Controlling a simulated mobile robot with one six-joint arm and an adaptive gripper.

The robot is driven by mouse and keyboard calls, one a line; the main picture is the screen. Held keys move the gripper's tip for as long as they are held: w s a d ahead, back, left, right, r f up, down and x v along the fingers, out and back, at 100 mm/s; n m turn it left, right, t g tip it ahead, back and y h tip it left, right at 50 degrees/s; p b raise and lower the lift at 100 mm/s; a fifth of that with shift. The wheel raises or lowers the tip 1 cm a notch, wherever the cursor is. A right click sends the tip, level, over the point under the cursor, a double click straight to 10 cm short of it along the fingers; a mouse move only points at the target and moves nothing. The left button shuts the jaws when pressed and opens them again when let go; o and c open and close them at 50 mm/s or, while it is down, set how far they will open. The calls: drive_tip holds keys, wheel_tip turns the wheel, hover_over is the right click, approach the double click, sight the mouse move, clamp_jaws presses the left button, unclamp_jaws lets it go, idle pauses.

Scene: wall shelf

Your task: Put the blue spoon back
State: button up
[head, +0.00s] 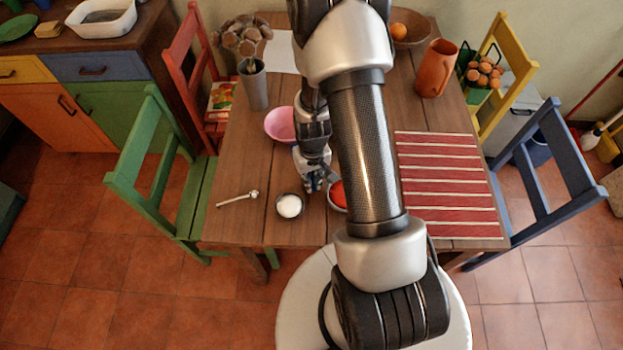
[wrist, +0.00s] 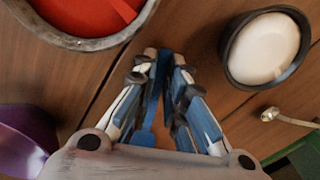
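The blue spoon (wrist: 146,135) shows as a narrow blue strip between my fingers in the wrist view, with a wider end toward the palm. My gripper (wrist: 165,62) has its fingertips close together on either side of it and appears shut on it. In the head view my gripper (head: 315,186) is low over the near part of the wooden table. It is between a small dark bowl of white contents (head: 290,206) and a bowl of red contents (head: 338,194), which my arm partly hides. The spoon cannot be made out clearly in the head view.
A pale dipper-like utensil (head: 238,198) lies at left. A purple object (wrist: 20,140) is cut off in the wrist view. A striped mat (head: 447,185) lies at right.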

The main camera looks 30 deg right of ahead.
drive_tip(key=o, duration=0.4)
drive_tip(key=shift+r, duration=0.1)
wheel_tip(320, 180, up, 22)
drive_tip(key=a+t+p, duration=0.1)
drive_tip(key=a+p, duration=0.2)
drive_tip(key=p, duration=0.2)
drive_tip(key=s+a+r+t, duration=0.1)
drive_tip(key=s+a+r, duration=0.2)
drive_tip(key=s+r, duration=0.2)
drive_tip(key=s+a+r+n+t, duration=0.1)
drive_tip(key=s+a+r, duration=0.1)
drive_tip(key=s+r, duration=0.3)
drive_tip(key=s+a+r+n+t, duration=0.1)
drive_tip(key=s+a+r, duration=0.2)
drive_tip(key=s+r, duration=0.2)
wheel_tip(320, 180, up, 4)
drive_tip(key=shift+a+f+t, duration=0.15)
drive_tip(key=shift+a+t, duration=0.15)
drive_tip(key=shift+a, duration=0.05)
